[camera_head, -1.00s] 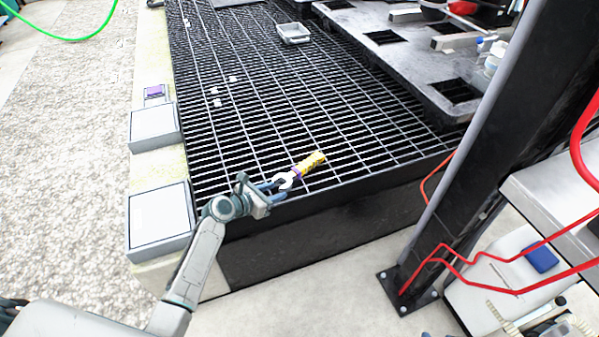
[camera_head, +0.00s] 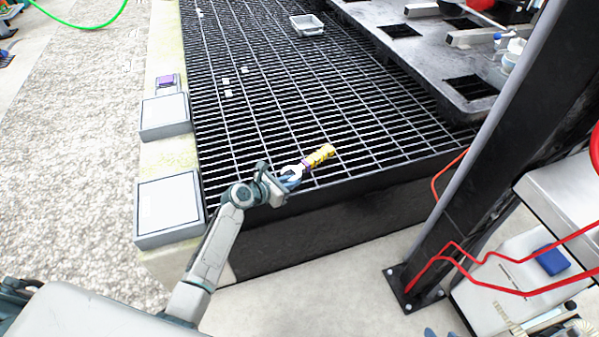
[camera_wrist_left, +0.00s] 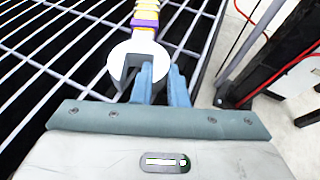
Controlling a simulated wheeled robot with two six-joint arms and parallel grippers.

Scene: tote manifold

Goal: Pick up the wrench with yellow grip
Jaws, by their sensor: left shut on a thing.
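The wrench with a yellow grip (camera_head: 319,155) has a silver open-ended head and a purple band. It lies over the black grating near its front edge, head toward my left gripper (camera_head: 291,179). In the left wrist view the wrench head (camera_wrist_left: 140,50) is at the blue fingers of my left gripper (camera_wrist_left: 165,82). The fingers are shut on one side of the head. The far end of the grip is cut off there. Only blue tips of my right gripper (camera_head: 438,333) show at the bottom edge of the head view.
The black grating (camera_head: 260,100) is mostly clear, with a grey tray (camera_head: 307,25) at the back. A dark post (camera_head: 460,205) with red cables stands to the right. White-topped boxes (camera_head: 168,208) line the left edge.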

